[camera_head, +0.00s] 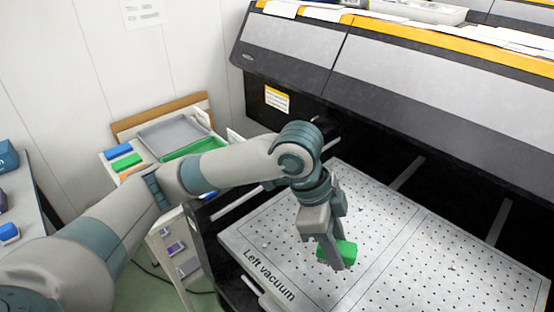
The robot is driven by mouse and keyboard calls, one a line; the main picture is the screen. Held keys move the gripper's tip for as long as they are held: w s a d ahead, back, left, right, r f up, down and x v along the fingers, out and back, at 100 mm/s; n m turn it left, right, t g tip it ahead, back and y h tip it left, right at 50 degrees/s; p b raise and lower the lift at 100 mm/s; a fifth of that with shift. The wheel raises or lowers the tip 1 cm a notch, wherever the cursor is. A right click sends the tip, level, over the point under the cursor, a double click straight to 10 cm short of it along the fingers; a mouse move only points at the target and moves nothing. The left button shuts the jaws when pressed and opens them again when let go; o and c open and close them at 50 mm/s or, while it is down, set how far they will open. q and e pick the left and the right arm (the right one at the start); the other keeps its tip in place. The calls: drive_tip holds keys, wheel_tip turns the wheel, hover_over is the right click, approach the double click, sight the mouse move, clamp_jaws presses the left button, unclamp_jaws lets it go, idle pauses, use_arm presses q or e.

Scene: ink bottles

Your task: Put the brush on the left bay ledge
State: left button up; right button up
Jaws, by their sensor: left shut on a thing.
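My left gripper (334,240) points down over the perforated plate (285,240) marked "Left vacuum". It is shut on a green block-shaped thing, which I take to be the brush (347,251). My right gripper is not in view.
The large dark printer (420,85) overhangs the plate at the back. A cart at the left holds a grey tray (172,135), a blue block (118,151) and a green block (128,161). Dark bars lie behind the plate. The plate's right part is clear.

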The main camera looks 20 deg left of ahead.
use_arm(q)
drive_tip(key=w+a+n+t+y, duration=0.2)
drive_tip(key=w+a+n, duration=0.2)
drive_tip(key=a+n, duration=0.3)
drive_tip(key=w+a+n+t+y, duration=0.2)
drive_tip(key=w+a+n, duration=0.2)
drive_tip(key=a+n, duration=0.3)
drive_tip(key=shift+r+n, duration=0.25)
drive_tip(key=shift+n, duration=1.05)
drive_tip(key=shift+d, duration=0.1)
